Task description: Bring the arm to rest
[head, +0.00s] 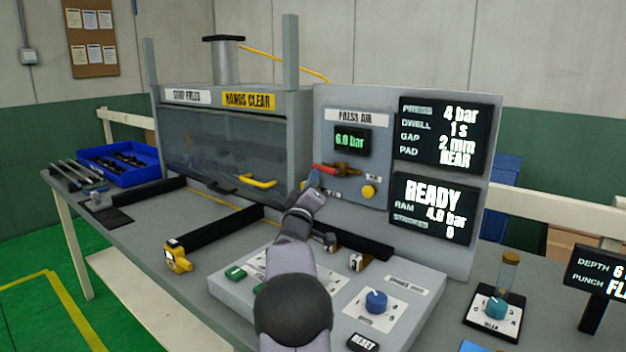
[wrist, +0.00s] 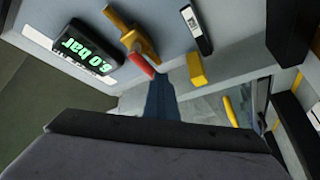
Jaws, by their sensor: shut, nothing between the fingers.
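My gripper (head: 314,180) is in front of the press air panel, reaching forward and up from the bottom middle of the head view. Its blue-grey fingers are shut with nothing between them; they also show in the wrist view (wrist: 160,98). The fingertips are close to the red lever (head: 325,170) of the brass air valve (head: 347,170). In the wrist view the red lever (wrist: 142,66) lies just beyond the tips. I cannot tell whether they touch. My wrist hides part of the lower panel.
The press (head: 225,140) stands left with its clear guard and yellow handle (head: 258,181). Below my arm is a control box (head: 415,295) with a blue knob (head: 376,301). A yellow measuring tool (head: 178,258) and blue tray (head: 120,163) are left. Screens (head: 434,208) are right.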

